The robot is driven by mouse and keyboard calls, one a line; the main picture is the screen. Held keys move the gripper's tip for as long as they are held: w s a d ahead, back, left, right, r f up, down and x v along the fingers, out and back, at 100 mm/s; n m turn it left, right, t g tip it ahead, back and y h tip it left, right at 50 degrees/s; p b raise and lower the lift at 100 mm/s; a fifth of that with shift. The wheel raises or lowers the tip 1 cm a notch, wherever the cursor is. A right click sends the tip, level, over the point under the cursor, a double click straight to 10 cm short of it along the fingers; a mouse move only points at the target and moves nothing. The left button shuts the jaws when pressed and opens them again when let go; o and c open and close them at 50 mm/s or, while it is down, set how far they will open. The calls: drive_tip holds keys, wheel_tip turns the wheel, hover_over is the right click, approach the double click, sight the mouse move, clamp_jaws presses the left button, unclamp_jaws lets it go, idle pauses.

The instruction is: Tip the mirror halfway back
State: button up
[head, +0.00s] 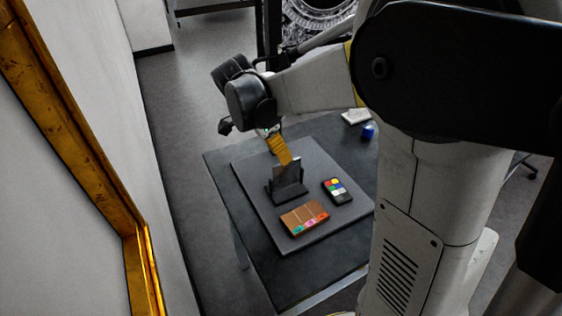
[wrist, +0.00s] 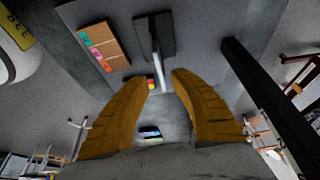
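The mirror (head: 288,172) is a small dark panel standing in a black stand (head: 289,191) on the table; it looks nearly upright. In the wrist view the mirror (wrist: 158,66) shows almost edge-on as a thin pale strip, with the black stand (wrist: 142,36) behind it. My gripper (head: 283,160) is over the mirror's upper part, pointing down. In the wrist view its two ochre fingers (wrist: 160,75) are apart, with the strip's near end between the tips and gaps visible on both sides. I cannot tell whether either finger touches it.
A grey mat (head: 315,238) lies on the dark table (head: 225,172). A brown box with coloured tabs (head: 304,218) and a black palette with coloured pads (head: 338,190) sit near the stand. A blue can (head: 368,132) and white pad (head: 355,116) are behind. A gilt frame (head: 75,135) hangs at left.

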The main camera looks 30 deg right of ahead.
sight(287, 175)
drive_tip(key=b+x, duration=0.1)
drive_tip(key=x, duration=0.4)
drive_tip(key=shift+f, duration=0.15)
clamp_jaws()
